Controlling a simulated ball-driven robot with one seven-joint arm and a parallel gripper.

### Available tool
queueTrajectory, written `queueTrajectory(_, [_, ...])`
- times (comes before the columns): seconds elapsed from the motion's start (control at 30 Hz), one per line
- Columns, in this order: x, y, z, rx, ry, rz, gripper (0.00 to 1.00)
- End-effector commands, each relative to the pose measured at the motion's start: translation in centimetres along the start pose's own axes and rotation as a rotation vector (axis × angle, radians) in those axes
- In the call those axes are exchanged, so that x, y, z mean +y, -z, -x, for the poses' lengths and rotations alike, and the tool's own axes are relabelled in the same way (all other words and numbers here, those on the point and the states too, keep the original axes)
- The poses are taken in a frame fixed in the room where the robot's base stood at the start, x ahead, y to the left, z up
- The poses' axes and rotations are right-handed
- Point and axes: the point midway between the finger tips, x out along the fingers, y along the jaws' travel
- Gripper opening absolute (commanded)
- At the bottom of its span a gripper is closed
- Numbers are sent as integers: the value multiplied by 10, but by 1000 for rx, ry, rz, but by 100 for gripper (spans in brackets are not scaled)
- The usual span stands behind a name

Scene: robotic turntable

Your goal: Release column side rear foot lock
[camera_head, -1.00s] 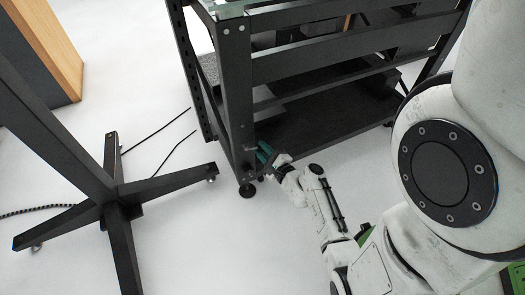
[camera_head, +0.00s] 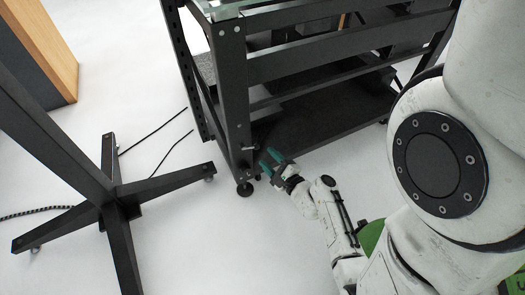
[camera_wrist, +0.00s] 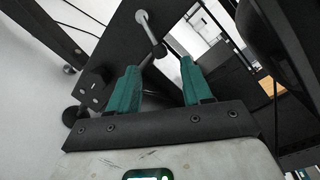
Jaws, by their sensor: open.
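A black frame post (camera_head: 234,95) stands at the near left corner of the cart. A small silver pin-like handle, which I take for the foot lock (camera_head: 249,148), sticks out low on it. In the wrist view the foot lock (camera_wrist: 149,32) is a silver rod with a round end, just beyond my fingertips. A round black foot (camera_head: 244,189) is under the post. My gripper (camera_head: 267,160), with teal fingers, is open beside the lower post. In the wrist view my gripper (camera_wrist: 166,68) has its fingers spread with nothing clearly held between them. Contact with the lock cannot be told.
A black stand with spread legs (camera_head: 160,185) is at the left, with thin cables (camera_head: 152,135) on the white floor. The cart's lower shelf (camera_head: 320,120) and rails lie behind my gripper. Floor between the stand and cart is mostly clear.

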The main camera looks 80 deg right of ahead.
Motion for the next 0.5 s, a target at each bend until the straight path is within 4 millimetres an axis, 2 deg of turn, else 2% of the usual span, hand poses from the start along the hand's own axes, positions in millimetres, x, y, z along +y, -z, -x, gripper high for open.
queueTrajectory(0.03, [-1, 0, 11, 3, 0, 0, 49])
queueTrajectory(0.2, [-1, 0, 37, 2, 0, -1, 49])
queueTrajectory(0.33, [-1, 0, 47, 0, 0, 1, 49])
queueTrajectory(0.5, [0, 0, 51, 0, 1, 2, 49])
